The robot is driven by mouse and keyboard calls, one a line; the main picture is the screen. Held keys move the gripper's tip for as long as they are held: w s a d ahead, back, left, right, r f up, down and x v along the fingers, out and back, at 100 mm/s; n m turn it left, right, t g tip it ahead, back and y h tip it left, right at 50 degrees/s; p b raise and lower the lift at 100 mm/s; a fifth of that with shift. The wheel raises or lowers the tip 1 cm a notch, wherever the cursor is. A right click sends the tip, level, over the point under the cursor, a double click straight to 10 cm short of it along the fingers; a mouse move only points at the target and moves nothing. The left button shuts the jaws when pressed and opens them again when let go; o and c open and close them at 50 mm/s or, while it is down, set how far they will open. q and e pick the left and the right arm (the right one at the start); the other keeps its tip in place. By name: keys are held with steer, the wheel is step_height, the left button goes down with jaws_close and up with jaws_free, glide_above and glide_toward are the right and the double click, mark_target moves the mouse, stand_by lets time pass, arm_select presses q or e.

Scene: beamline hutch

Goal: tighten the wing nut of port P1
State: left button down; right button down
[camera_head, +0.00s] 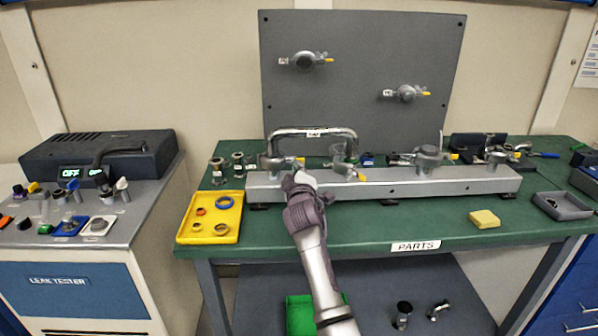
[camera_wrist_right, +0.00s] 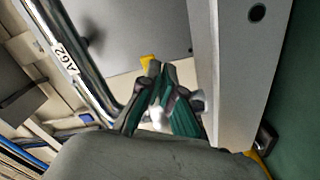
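My right gripper (camera_head: 300,178) reaches up to the left end of the grey rail (camera_head: 400,187), by the clamp (camera_head: 272,162) under the left leg of a bent metal tube (camera_head: 312,132). A yellow-tipped wing nut (camera_head: 300,161) shows just above the fingers. In the right wrist view the fingers (camera_wrist_right: 160,75) lean together at their tips, with the yellow tip (camera_wrist_right: 147,62) beside them. A pale metal part shows between the fingers. I cannot tell whether they grip the nut. No P1 label is readable. My left gripper is out of view.
A second clamp (camera_head: 345,171) is under the tube's right leg, with more fittings farther right on the rail. A yellow tray (camera_head: 233,222) of rings is at left, a yellow block (camera_head: 484,219) at right. A grey panel (camera_head: 365,110) stands behind.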

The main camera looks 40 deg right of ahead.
steer(key=shift+a+f+m, duration=0.1)
steer(key=shift+f+m, duration=0.15)
steer(key=shift+m, duration=0.05)
stand_by(0.4)
steer(key=c, duration=1.6)
jaws_free()
steer(key=shift+c, duration=0.2)
steer(key=shift+r, duration=0.15)
steer(key=shift+s, duration=0.1)
steer(key=v, duration=1.2)
steer(key=shift+a, duration=0.1)
